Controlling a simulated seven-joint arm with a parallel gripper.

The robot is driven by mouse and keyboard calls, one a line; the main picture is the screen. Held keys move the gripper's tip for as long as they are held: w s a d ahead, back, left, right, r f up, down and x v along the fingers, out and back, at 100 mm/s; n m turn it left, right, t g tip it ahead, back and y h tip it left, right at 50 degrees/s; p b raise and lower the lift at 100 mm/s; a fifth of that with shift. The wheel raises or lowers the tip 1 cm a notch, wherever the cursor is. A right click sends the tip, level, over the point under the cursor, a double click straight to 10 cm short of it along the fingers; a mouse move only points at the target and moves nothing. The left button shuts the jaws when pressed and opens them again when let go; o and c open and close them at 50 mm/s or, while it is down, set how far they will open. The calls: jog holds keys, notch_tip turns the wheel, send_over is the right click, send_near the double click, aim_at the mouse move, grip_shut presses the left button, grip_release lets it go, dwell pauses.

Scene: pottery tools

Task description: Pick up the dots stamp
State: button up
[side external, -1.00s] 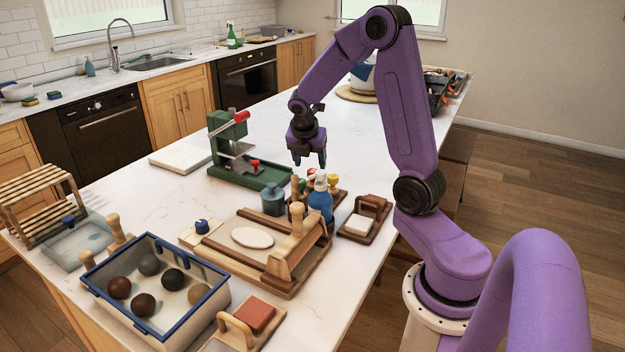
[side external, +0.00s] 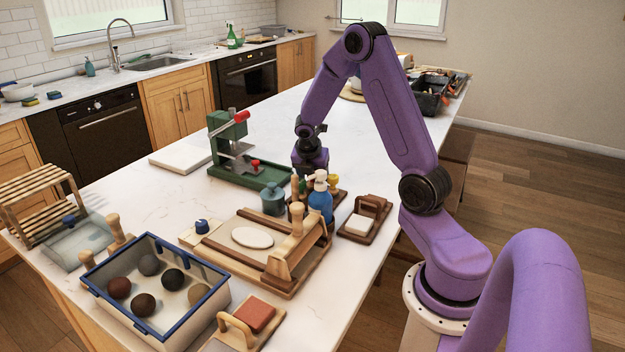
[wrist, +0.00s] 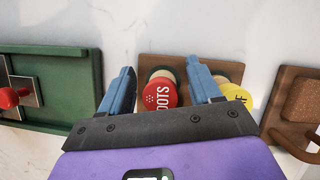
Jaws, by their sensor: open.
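The dots stamp (wrist: 160,93) has a round red top with white dots and the lettering "DOTS". In the wrist view it stands on a small wooden stand (wrist: 228,68), between the two fingers of my gripper (wrist: 164,88). The fingers are open, one on each side of the red top, with a gap on the left; I cannot tell whether the right finger touches it. In the side view my gripper (side external: 311,170) is low behind the blue bottle, and its fingertips and the red stamp are hidden there.
A yellow-topped stamp (wrist: 236,93) stands just right of the right finger. A green press (wrist: 60,88) is to the left, a wooden block holder (wrist: 296,105) to the right. A blue pump bottle (side external: 320,200) and teal jar (side external: 272,199) stand in front of my gripper.

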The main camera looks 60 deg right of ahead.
jog(key=c, duration=1.1)
jog(key=shift+o, duration=0.2)
jog(key=shift+r, duration=0.1)
